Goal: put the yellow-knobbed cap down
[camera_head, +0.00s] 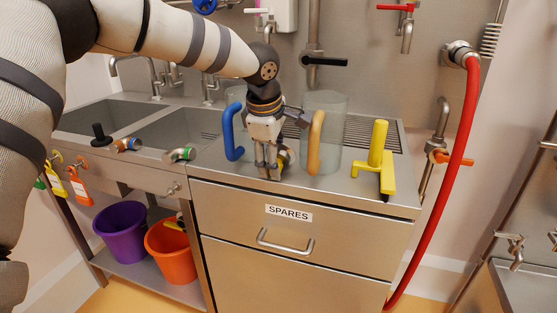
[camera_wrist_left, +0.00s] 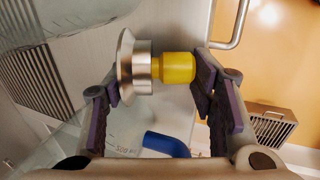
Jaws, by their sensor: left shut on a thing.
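My left gripper (camera_head: 270,172) is shut on the yellow-knobbed cap, low over the steel counter between two clear jugs. In the left wrist view the cap (camera_wrist_left: 130,65) shows as a round steel disc lying sideways between the two fingers (camera_wrist_left: 158,85), with its yellow knob (camera_wrist_left: 178,67) toward the right finger. In the head view the cap is mostly hidden behind the fingers. I cannot tell whether it touches the counter (camera_head: 335,183). My right gripper is not in view.
A blue-handled jug (camera_head: 233,131) stands left of the gripper, an orange-handled jug (camera_head: 327,135) close on its right. A yellow tool (camera_head: 377,163) stands farther right. Pipe fittings (camera_head: 180,154) lie at the left by the sinks. A "SPARES" drawer (camera_head: 288,242) is below.

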